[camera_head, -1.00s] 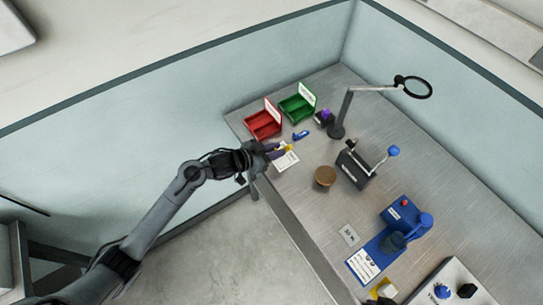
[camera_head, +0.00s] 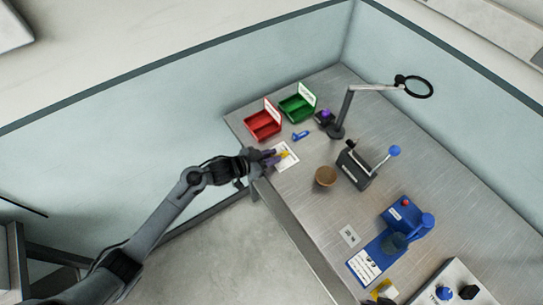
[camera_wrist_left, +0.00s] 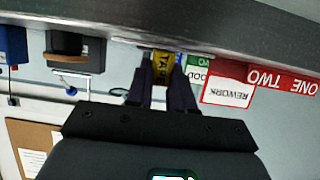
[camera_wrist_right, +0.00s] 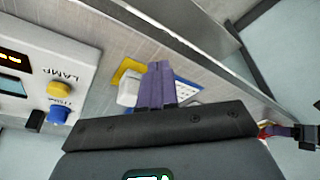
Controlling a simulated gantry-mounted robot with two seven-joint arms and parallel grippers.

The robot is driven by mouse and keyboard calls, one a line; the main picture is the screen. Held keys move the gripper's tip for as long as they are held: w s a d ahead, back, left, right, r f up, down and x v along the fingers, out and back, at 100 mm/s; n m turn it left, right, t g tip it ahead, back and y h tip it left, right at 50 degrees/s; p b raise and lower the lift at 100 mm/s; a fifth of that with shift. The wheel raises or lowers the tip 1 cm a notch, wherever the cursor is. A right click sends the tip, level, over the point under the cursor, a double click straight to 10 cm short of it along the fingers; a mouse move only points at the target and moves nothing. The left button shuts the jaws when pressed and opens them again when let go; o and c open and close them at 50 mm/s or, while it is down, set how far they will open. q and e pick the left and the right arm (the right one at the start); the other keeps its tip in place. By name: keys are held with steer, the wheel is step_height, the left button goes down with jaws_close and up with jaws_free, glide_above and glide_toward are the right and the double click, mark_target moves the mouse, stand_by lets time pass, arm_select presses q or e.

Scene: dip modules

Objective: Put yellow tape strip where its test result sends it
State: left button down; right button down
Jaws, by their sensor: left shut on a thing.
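The yellow tape strip (camera_head: 284,154) is at my left gripper's fingertips, over a white card near the table's left edge. My left gripper (camera_head: 273,157) is shut on it; in the left wrist view the yellow strip (camera_wrist_left: 161,66), with black lettering, sits between the dark fingers (camera_wrist_left: 162,88). I cannot tell whether the strip touches the card. A red tray (camera_head: 262,124) and a green tray (camera_head: 297,107) stand at the far left corner; the red one's sign (camera_wrist_left: 228,92) reads REWORK. My right gripper (camera_wrist_right: 156,85) shows in its wrist view, fingers together with nothing visible between them.
The white card (camera_head: 286,163) lies below the left gripper. A blue piece (camera_head: 300,135), a round brown-topped thing (camera_head: 325,176), a dark lever device (camera_head: 354,168), a magnifier stand (camera_head: 337,130) and a blue press (camera_head: 407,222) stand around. A lamp panel (camera_wrist_right: 42,70) shows in the right wrist view.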

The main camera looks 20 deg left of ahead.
arm_select(q)
steer(key=c, duration=1)
jaws_free()
arm_select(e)
steer(key=shift+d, duration=0.1)
arm_select(q)
steer(key=shift+r, duration=0.15)
steer(key=p+v, duration=0.2)
steer(key=v, duration=1)
arm_select(e)
steer(key=shift+r, duration=0.75)
arm_select(q)
steer(key=s+d+n+g+y, duration=0.1)
steer(key=s+n+g+y, duration=0.1)
steer(key=s, duration=0.9)
steer(key=s+d+f+n+g+y, duration=0.1)
steer(key=s+n+g+y, duration=0.2)
steer(key=s, duration=0.9)
steer(key=g+y, duration=0.2)
steer(key=shift+s+d+f+y, duration=0.15)
steer(key=shift+d+f+y, duration=0.1)
steer(key=shift+f+y, duration=0.15)
steer(key=shift+r, duration=0.1)
arm_select(e)
steer(key=shift+r, duration=0.1)
